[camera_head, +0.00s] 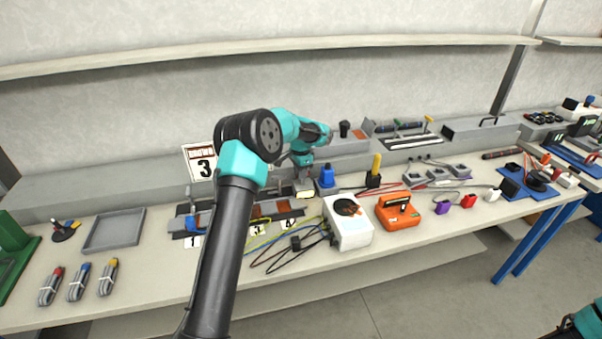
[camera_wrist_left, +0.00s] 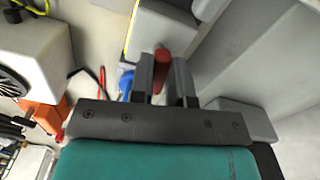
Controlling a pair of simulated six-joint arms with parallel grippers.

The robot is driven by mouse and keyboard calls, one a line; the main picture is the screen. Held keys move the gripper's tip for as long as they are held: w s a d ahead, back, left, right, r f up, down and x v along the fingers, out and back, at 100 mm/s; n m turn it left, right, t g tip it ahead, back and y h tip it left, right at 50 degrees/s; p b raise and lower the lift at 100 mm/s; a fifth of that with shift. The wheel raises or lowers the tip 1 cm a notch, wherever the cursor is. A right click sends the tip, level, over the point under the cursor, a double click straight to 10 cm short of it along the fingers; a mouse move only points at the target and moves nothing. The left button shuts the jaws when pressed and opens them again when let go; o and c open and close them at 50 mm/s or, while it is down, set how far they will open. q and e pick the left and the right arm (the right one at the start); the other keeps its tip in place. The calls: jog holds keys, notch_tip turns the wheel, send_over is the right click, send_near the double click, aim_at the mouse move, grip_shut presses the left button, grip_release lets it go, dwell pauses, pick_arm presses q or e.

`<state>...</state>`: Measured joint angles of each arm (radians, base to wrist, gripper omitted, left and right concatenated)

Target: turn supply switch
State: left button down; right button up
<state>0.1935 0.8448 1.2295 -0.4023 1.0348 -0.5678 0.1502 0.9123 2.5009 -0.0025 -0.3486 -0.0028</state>
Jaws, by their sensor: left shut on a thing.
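My left gripper (camera_head: 303,184) reaches over the bench to the row of grey equipment behind the white unit. In the left wrist view its two dark fingers (camera_wrist_left: 162,78) are shut on a small red handle (camera_wrist_left: 161,58), which I take to be the supply switch. The handle is next to a grey box (camera_wrist_left: 163,30) with a yellow edge; whether it joins that box is not clear. In the head view, the handle is hidden by my gripper and arm. My right gripper is out of view; only a teal part of my body shows at the lower right.
A white unit with a round dial (camera_head: 350,232), an orange case (camera_head: 397,212) and a blue connector (camera_head: 327,177) stand close to my gripper. Loose cables (camera_head: 290,247) lie in front. A grey tray (camera_head: 113,230) and cable bundles are at the left. A shelf runs above.

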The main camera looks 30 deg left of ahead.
pick_arm(q)
jog(key=shift+w+a+m, duration=0.1)
jog(key=shift+m, duration=1)
jog(key=c, duration=1.1)
grip_release()
notch_tip(320, 180, up, 18)
jog(key=shift+f, duration=0.25)
